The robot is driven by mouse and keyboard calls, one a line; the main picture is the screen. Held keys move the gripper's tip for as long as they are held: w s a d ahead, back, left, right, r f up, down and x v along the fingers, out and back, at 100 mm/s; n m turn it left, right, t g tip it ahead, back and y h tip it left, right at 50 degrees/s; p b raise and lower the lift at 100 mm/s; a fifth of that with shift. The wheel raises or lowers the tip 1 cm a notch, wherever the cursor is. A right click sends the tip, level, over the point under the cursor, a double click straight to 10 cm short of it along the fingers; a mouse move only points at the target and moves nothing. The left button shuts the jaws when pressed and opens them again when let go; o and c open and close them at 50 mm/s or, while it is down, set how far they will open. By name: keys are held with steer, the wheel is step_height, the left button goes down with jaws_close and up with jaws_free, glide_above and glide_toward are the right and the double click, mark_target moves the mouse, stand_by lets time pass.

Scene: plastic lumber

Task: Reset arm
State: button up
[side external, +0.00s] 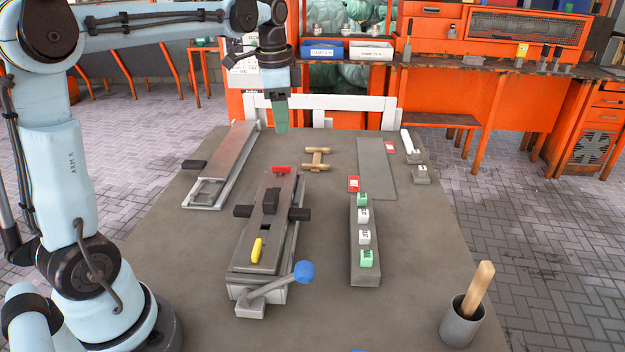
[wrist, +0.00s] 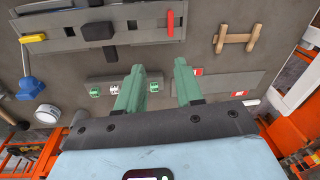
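My gripper (side external: 282,115) hangs from my raised arm above the far part of the grey table (side external: 215,265), pointing down. In the side view the fingers overlap and look like one green shape. No object touches my gripper.
A metal fixture (side external: 268,215) with a blue-knobbed lever (side external: 303,272) stands mid-table. A metal tray (side external: 225,165) lies left. A grey block with green and white cubes (side external: 363,237) and a flat plate (side external: 377,165) lie right. A cup (side external: 461,325) holds a wooden handle.

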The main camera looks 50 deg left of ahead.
steer(key=s+d+f+n+t, duration=0.2)
steer(key=s+d, duration=0.1)
steer(key=d, duration=0.1)
steer(key=s+d+f+n+t, duration=0.1)
steer(key=s+d+f+n, duration=0.1)
steer(key=s+d, duration=0.2)
steer(key=s+d+f+n+t, duration=0.2)
steer(key=s+d+n, duration=0.1)
steer(key=d, duration=0.1)
steer(key=shift+s+d+f+t, duration=0.2)
steer(key=shift+s+f+t, duration=0.1)
steer(key=shift+s, duration=0.1)
steer(key=shift+s+d+f, duration=0.25)
steer(key=shift+s+f, duration=0.05)
steer(key=shift+f, duration=0.05)
